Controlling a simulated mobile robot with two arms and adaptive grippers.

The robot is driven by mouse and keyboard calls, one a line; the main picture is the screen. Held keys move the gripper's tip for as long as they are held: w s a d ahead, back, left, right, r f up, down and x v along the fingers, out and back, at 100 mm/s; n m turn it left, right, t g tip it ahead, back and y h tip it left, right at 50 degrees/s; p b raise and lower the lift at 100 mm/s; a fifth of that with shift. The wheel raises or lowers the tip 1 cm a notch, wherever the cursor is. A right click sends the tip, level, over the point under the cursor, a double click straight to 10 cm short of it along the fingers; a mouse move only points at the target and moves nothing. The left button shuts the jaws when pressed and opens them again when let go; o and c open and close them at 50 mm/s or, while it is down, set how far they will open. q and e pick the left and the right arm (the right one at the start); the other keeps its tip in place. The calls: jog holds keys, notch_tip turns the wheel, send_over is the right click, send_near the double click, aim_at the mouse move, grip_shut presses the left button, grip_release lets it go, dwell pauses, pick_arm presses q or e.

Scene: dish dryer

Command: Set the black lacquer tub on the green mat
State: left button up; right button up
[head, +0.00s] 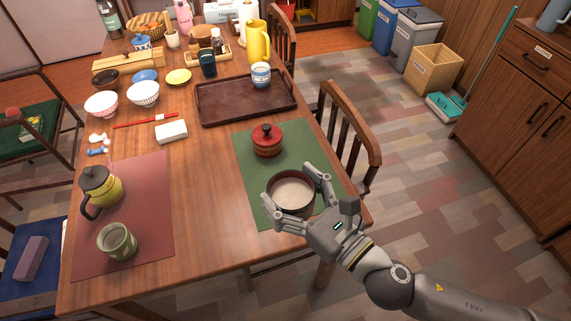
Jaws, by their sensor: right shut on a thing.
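A round, open dark tub (291,206) with a pale inside, which I take for the black lacquer tub, is at the near part of the green mat (249,187). My right gripper (286,184) comes in from the lower right and is shut on this tub, with one finger on each side of it. The tub looks upright. I cannot tell whether its base touches the mat or is slightly above it. A red lidded pot (267,143) stands on the same mat, just behind the tub and apart from it. My left gripper is not in view.
A brown tray (224,113) with a blue-and-white cup (261,76) lies behind the mat. A red mat (146,226) at left bears a yellow-black teapot (103,188) and a green mug (117,241). Bare table lies between the mats. A chair (350,125) stands at the right edge.

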aim_at(280, 202)
jog(key=a+f+n+g+y, duration=0.2)
jog(key=shift+s+f+g, duration=0.25)
jog(key=shift+s+g, duration=0.05)
jog(key=shift+s, duration=0.05)
jog(key=shift+d+f+n+g+y, duration=0.15)
jog(key=shift+f+n+g+y, duration=0.25)
jog(key=shift+f, duration=0.3)
jog(key=w+f, duration=0.3)
jog(key=w, duration=0.1)
jog(key=w+f+b, duration=0.1)
jog(key=w+f, duration=0.2)
jog(key=w, duration=0.2)
jog(key=w+f+b, duration=0.1)
jog(key=w+f, duration=0.3)
jog(key=w, duration=0.1)
jog(key=shift+d, duration=0.35)
jog(key=shift+f, duration=1.55)
jog(key=shift+f+b, duration=0.25)
jog(key=shift+b, duration=0.3)
jog(key=o, duration=1.2)
